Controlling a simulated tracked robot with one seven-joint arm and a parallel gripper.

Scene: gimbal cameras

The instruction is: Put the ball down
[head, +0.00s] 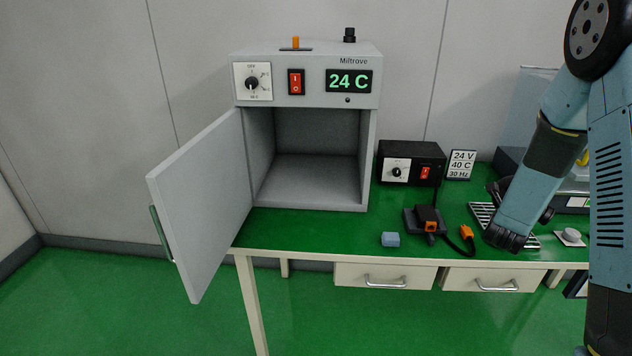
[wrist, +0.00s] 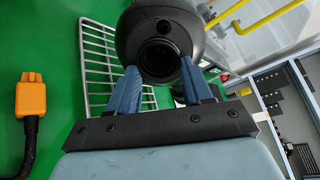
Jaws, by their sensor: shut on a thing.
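The ball (wrist: 160,18) is a dark grey camera ball with a round black lens, at the top middle of the wrist view. My gripper (wrist: 158,68) is shut on it, one blue finger on each side of the lens. A white wire rack (wrist: 97,60) lies behind and left of the ball in the wrist view. In the head view my arm reaches down to the rack (head: 482,212) at the right of the green bench. There the ball cannot be clearly told from the dark end of my arm.
A grey chamber (head: 305,195) with its door (head: 205,205) wide open stands left. A black control box (head: 411,163), a blue block (head: 390,239), a black device (head: 425,220), an orange cable plug (head: 466,232) and a grey knob-like piece (head: 570,236) are on the bench.

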